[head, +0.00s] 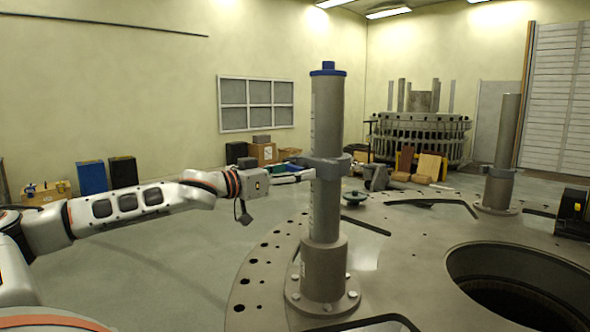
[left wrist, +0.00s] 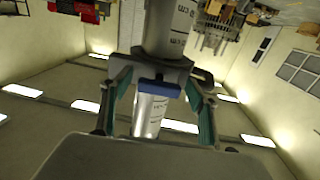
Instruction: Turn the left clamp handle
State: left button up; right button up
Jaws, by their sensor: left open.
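An upright grey post (head: 327,120) with a blue cap (head: 328,69) stands on the turret plate, with a grey clamp collar (head: 328,167) around it. My left gripper (head: 299,173) is at the collar's left side in the head view. Its teal-padded fingers are open, on either side of the post in the wrist picture; I cannot tell whether they touch anything. The clamp handle is not clearly distinguishable from the collar. My right gripper is not in view.
The turret plate (head: 420,255) has a large round opening (head: 520,285) at right. A second post (head: 506,140) stands farther right. Boxes (head: 263,153) and cases line the back wall.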

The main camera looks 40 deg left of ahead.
pick_arm(q)
jog(key=shift+w, duration=0.3)
jog(key=c, duration=1.1)
